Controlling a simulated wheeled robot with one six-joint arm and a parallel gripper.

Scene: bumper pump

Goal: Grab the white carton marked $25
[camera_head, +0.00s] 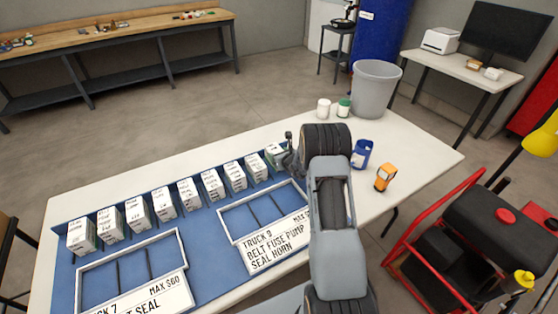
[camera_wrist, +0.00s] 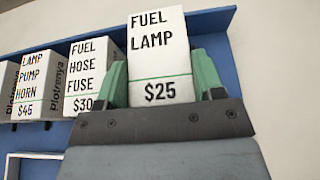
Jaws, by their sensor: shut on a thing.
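The white carton marked FUEL LAMP $25 (camera_wrist: 160,60) stands between the green fingers of my gripper (camera_wrist: 163,85) in the wrist view. My gripper is shut on it, one finger on each side. In the head view the carton (camera_head: 274,152) is at the right end of the carton row, and my gripper (camera_head: 287,153) is there, partly hidden by my arm. The carton looks upright; I cannot tell whether it is clear of the blue mat.
The carton marked FUEL HOSE FUSE $30 (camera_wrist: 92,75) stands close on the left, then LAMP PUMP HORN $45 (camera_wrist: 42,87). Framed trays (camera_head: 240,238) lie in front. A grey bin (camera_head: 375,90), a blue container (camera_head: 361,154) and an orange item (camera_head: 385,177) are at the right.

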